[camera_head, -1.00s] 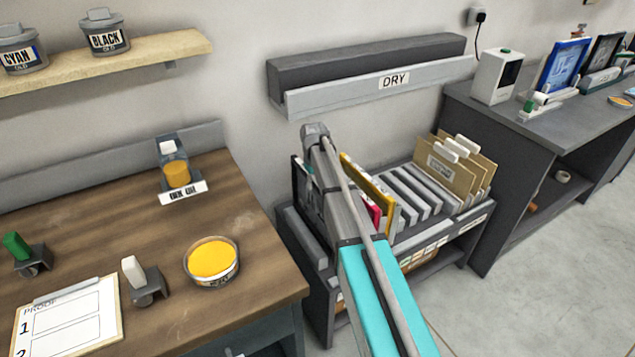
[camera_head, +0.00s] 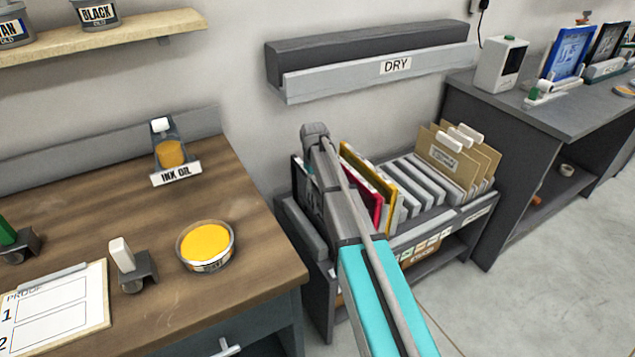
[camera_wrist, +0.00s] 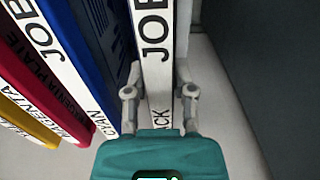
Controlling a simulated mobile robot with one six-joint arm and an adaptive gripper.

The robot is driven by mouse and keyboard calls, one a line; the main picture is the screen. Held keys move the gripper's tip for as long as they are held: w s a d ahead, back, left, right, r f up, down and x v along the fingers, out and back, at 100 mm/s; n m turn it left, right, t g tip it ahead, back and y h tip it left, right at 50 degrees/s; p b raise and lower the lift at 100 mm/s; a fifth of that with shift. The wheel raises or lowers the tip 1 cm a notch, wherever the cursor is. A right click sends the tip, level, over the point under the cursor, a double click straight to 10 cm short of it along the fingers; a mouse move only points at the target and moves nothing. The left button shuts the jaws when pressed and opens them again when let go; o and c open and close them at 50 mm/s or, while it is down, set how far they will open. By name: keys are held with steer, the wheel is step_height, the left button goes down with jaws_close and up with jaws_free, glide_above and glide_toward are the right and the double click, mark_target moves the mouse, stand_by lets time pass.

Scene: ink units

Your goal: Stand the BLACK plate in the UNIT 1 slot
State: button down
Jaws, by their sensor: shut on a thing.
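The black plate's white edge strip (camera_wrist: 155,45) stands upright in the wrist view, with "JOB" and the end "CK" readable. My gripper (camera_wrist: 158,92) is shut on this edge, one finger on each side. In the head view my arm hides the gripper; a dark framed plate (camera_head: 299,185) shows partly left of the arm in the low rack (camera_head: 443,228). In the wrist view a blue cyan plate (camera_wrist: 85,85), a magenta plate (camera_wrist: 45,88) and a yellow plate (camera_wrist: 28,122) stand left of the held plate. No UNIT 1 label is readable.
At far right, a bench (camera_head: 540,118) carries a blue plate (camera_head: 566,52) and a dark plate (camera_head: 606,45) standing up, plus a white box (camera_head: 499,66). A wooden bench (camera_head: 110,215) is at left. Open floor (camera_head: 560,290) lies at right front.

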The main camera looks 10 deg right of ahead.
steer(key=shift+f+b, duration=0.35)
stand_by(0.9)
steer(key=shift+c, duration=1.9)
jaws_free()
step_height(320, 180, up, 5)
steer(key=p, duration=0.5)
steer(key=shift+s, duration=0.15)
steer(key=s+r+m+p, duration=0.1)
steer(key=s+r+p, duration=0.4)
steer(key=s, duration=0.9)
steer(key=s+d+r+m+p, duration=0.1)
steer(key=s+r+p, duration=0.3)
steer(key=s, duration=1.1)
steer(key=shift+r+m+p, duration=0.4)
steer(key=shift+m, duration=0.4)
